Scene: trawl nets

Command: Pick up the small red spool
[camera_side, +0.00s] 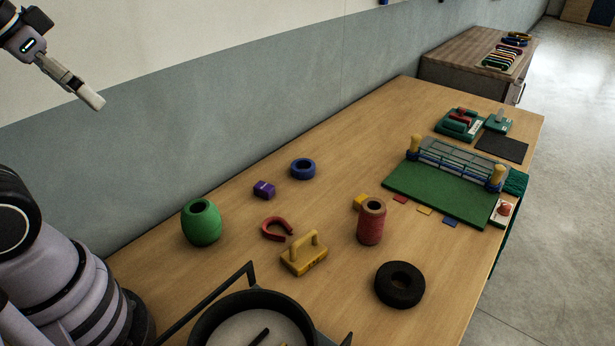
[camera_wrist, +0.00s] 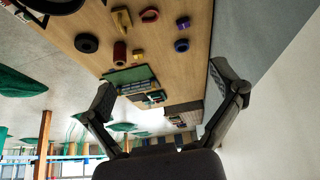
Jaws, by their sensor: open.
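The red spool (camera_side: 370,228) stands upright on the wooden table, with a tan top rim and a dark hole. A small yellow block (camera_side: 359,202) is close behind its left side. The spool also shows small in the wrist view (camera_wrist: 119,51). My gripper (camera_side: 92,98) is high at the upper left, well above the table and far from the spool. In the wrist view its two fingers (camera_wrist: 163,80) are spread apart with nothing between them.
Around the spool are a black ring (camera_side: 399,284), a yellow handled block (camera_side: 304,257), a red horseshoe (camera_side: 275,229), a green barrel (camera_side: 201,224), a purple block (camera_side: 264,189) and a blue ring (camera_side: 303,168). A black pan (camera_side: 203,323) is in front; a green net board (camera_side: 420,183) lies behind.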

